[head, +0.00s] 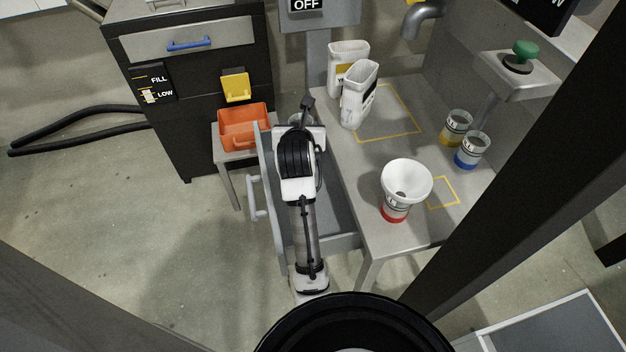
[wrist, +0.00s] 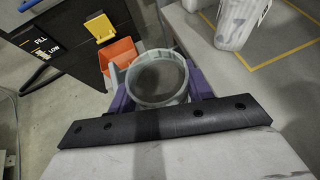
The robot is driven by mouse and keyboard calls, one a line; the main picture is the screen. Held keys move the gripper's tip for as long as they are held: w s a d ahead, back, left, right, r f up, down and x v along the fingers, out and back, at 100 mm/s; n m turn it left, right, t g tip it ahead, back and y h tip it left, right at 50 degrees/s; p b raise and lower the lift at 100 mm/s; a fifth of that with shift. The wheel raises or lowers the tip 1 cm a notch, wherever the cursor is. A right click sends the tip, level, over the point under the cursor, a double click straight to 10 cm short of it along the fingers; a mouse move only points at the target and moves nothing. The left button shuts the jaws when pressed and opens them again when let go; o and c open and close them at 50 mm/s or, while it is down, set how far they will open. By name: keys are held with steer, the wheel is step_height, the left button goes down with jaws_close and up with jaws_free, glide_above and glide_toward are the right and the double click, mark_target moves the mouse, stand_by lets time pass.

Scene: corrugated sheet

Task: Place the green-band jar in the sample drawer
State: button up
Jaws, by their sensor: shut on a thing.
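My gripper (wrist: 160,90) is shut on an open-topped pale jar (wrist: 157,76), its purple fingers on either side of the rim. The jar's band is hidden, so I cannot see its colour. In the head view my gripper (head: 302,120) is at the far end of the drawer and mostly covers the jar. The grey sample drawer (head: 268,185) is pulled out to the left of the bench, under my arm. Its visible floor looks bare. I cannot tell whether the jar is above the drawer floor or touching it.
An orange bin (head: 243,128) stands beside the drawer's far end.

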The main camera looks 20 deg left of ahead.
step_height(320, 180, down, 17)
steer(key=shift+f, duration=0.15)
stand_by(0.4)
steer(key=shift+f, duration=0.2)
steer(key=o, duration=1)
steer(key=shift+r, duration=0.25)
